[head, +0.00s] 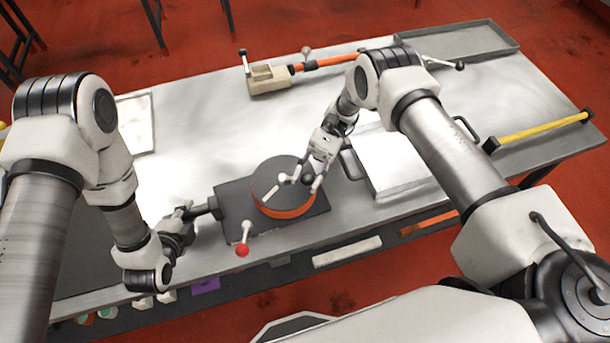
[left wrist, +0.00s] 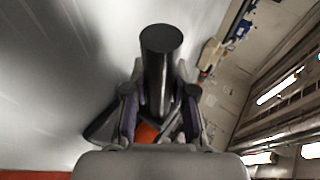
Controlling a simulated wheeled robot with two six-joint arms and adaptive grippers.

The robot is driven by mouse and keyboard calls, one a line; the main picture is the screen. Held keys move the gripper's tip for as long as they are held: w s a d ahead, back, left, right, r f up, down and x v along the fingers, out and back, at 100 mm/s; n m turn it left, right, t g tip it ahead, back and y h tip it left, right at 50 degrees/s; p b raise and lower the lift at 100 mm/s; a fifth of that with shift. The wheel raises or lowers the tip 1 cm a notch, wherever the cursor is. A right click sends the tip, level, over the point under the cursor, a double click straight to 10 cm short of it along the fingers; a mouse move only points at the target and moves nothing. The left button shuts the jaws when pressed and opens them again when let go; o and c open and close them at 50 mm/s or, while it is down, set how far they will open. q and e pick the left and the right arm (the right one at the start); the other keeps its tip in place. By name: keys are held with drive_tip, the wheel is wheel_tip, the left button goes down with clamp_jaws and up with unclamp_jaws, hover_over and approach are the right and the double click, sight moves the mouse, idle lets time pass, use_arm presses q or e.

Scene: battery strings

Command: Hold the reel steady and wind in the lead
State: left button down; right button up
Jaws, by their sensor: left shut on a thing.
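The reel (head: 274,172) is a dark round disc with an orange rim, lying on a dark square base plate (head: 232,199) near the table's front edge. A pale crank bar (head: 271,193) shows on its top. My left gripper (head: 188,213) is shut on the black handle (head: 207,209) at the base's left side; in the left wrist view the handle (left wrist: 160,65) stands between the fingers, with a bit of orange (left wrist: 147,133) behind. My right gripper (head: 301,181) is over the reel's right part, at the crank's knob; whether its fingers close on it is unclear.
A lever with a red ball (head: 242,250) sticks out at the base's front. A beige block (head: 268,79) with an orange bar lies at the back. A grey tray (head: 460,40) is at the back right, a yellow bar (head: 540,130) at the right edge. The table's middle (head: 220,130) is clear.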

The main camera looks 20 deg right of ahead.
use_arm(q)
drive_tip(key=shift+s+f, duration=0.15)
drive_tip(key=shift+f, duration=0.05)
use_arm(e)
drive_tip(key=o, duration=0.5)
drive_tip(key=shift+f, duration=0.1)
wheel_tip(320, 180, up, 10)
drive_tip(key=shift+s+r, duration=0.1)
drive_tip(key=shift+s, duration=0.05)
use_arm(q)
drive_tip(key=c, duration=0.9)
unclamp_jaws()
drive_tip(key=shift+w+a, duration=0.1)
drive_tip(key=shift+w, duration=0.2)
use_arm(e)
drive_tip(key=shift+w, duration=0.25)
